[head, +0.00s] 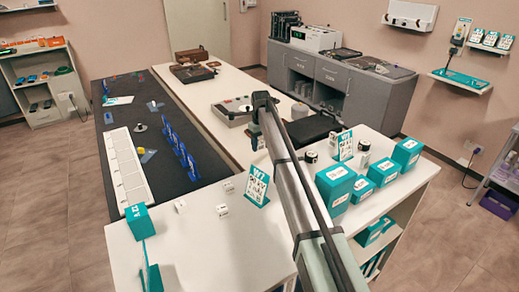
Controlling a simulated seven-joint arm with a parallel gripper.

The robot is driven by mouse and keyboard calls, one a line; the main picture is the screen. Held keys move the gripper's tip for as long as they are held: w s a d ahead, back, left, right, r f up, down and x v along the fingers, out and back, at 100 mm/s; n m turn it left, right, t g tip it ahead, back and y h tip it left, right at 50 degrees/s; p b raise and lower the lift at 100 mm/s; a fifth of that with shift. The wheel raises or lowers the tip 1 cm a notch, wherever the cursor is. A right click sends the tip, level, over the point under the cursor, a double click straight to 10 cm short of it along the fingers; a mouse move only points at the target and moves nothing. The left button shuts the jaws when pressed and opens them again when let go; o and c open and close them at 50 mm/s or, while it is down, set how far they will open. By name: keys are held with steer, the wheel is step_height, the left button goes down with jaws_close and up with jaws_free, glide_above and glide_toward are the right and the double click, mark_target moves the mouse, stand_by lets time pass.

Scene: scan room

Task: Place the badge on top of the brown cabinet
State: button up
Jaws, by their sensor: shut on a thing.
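My gripper (254,141) hangs from the end of my arm, pointing down in the middle of the head view, above the white table. It is small and dark here. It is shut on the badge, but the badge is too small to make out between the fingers. A brown, box-like cabinet (190,56) stands at the far end of the white table, well beyond my gripper and to its left. A low brown case with a dark top (194,72) sits just in front of it.
The dark-topped table (120,95) on the left carries blue stands (178,145) and a white tray (123,165). The near white counter (225,245) holds teal boxes (335,188) and a sign (257,186). A grey cabinet (340,95) with equipment stands behind on the right.

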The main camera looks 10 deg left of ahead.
mark_target(261, 138)
steer(key=shift+f, duration=1.8)
steer(key=shift+f, duration=0.2)
steer(key=o, duration=1)
steer(key=shift+r, duration=0.15)
step_height(261, 138, up, 12)
steer(key=shift+r, duration=0.1)
